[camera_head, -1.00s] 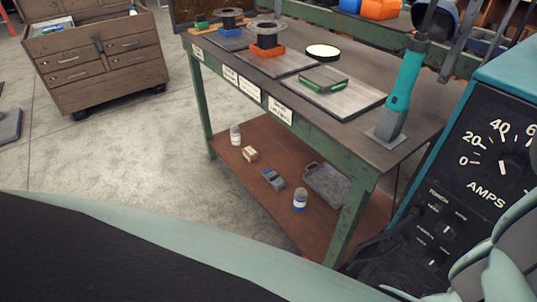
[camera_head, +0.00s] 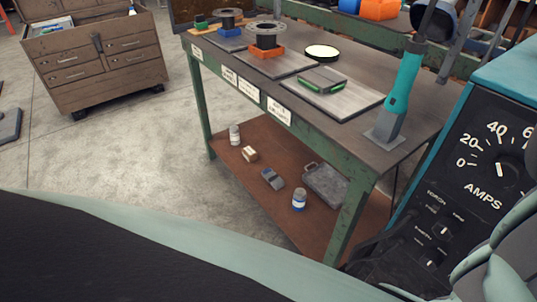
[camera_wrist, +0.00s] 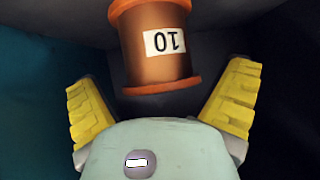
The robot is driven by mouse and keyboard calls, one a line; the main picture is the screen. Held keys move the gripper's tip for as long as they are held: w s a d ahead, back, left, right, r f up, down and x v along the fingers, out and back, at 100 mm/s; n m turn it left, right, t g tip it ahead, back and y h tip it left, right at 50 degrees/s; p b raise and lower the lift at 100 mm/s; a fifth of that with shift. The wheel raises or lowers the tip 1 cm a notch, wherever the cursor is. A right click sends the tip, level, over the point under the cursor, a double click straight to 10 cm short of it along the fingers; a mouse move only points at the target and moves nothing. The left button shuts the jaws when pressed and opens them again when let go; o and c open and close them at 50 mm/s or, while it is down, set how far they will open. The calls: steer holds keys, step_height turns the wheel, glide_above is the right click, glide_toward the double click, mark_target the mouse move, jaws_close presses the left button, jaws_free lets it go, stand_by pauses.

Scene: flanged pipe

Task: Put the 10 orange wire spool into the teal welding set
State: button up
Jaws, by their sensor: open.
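The orange wire spool (camera_wrist: 158,45) shows in the wrist view with a white label reading 10 upside down. It sits ahead of my gripper (camera_wrist: 160,92), whose yellow-padded fingers are spread wide to its left and right. A dark gap shows between the spool and each finger. The spool's upper end is cut off by the frame edge. The teal welding set (camera_head: 483,170) stands at the right in the head view, with a black AMPS dial panel. Its top and right side are partly out of frame or covered. I cannot make out the orange spool in the head view.
A green-framed workbench (camera_head: 408,145) holds black reels, flat plates and a teal-handled tool (camera_head: 403,85). Its brown lower shelf (camera_head: 247,185) carries bottles and small boxes. A brown drawer cabinet (camera_head: 80,72) stands at the left. The floor (camera_head: 150,155) between them is clear.

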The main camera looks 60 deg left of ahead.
steer(key=shift+s+d+r, duration=0.1)
steer(key=shift+s, duration=0.05)
steer(key=shift+s+r, duration=0.15)
steer(key=s+b, duration=0.1)
steer(key=s, duration=1.1)
steer(key=shift+s+d+r, duration=0.15)
steer(key=shift+s+d, duration=0.1)
steer(key=shift+s, duration=0.05)
